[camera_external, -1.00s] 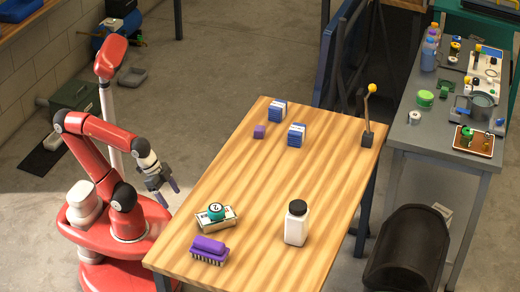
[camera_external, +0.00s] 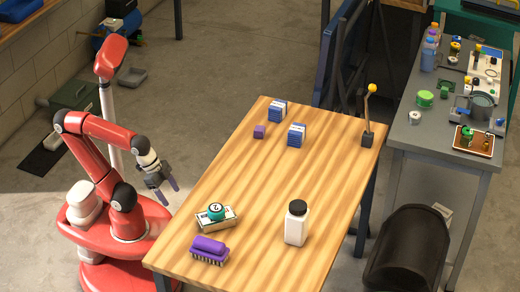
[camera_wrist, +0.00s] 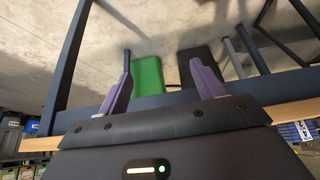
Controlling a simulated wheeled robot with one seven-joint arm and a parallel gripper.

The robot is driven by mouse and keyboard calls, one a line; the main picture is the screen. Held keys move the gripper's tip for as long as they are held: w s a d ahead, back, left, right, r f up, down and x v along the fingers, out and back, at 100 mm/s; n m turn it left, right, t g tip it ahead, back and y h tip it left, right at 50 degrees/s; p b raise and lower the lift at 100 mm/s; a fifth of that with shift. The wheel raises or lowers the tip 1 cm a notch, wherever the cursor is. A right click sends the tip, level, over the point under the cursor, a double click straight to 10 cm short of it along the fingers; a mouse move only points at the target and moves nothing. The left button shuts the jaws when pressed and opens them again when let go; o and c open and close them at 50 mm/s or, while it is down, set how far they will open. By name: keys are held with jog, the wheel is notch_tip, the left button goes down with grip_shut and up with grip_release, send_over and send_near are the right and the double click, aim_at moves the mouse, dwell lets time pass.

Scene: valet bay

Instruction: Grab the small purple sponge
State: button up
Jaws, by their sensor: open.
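The small purple sponge (camera_external: 259,131) is a little purple block on the wooden table (camera_external: 225,180), near its far left edge. It sits beside two blue and white boxes. My gripper (camera_external: 170,190) is off the table's left edge, well apart from the sponge, with its fingers spread and nothing between them. In the wrist view my gripper (camera_wrist: 164,85) shows two purple fingers set wide apart. I cannot make out the sponge in the wrist view.
Blue and white boxes (camera_external: 278,111) (camera_external: 296,135) stand close to the sponge.

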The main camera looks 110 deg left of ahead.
notch_tip(320, 180, up, 22)
jog(key=w, duration=0.1)
jog(key=n+g+p, duration=0.1)
jog(key=n+p, duration=0.1)
jog(key=p, duration=0.2)
send_over(259, 132)
jog(key=s+a, duration=0.2)
jog(key=s, duration=0.3)
notch_tip(259, 132, down, 5)
jog(key=shift+y, duration=0.4)
jog(key=x, duration=0.2)
jog(key=b+x, duration=0.1)
jog(key=x, duration=0.5)
jog(key=shift+s+d+f, duration=0.15)
jog(key=shift+d+f, duration=0.15)
jog(key=shift+f, duration=0.1)
jog(key=c, duration=1)
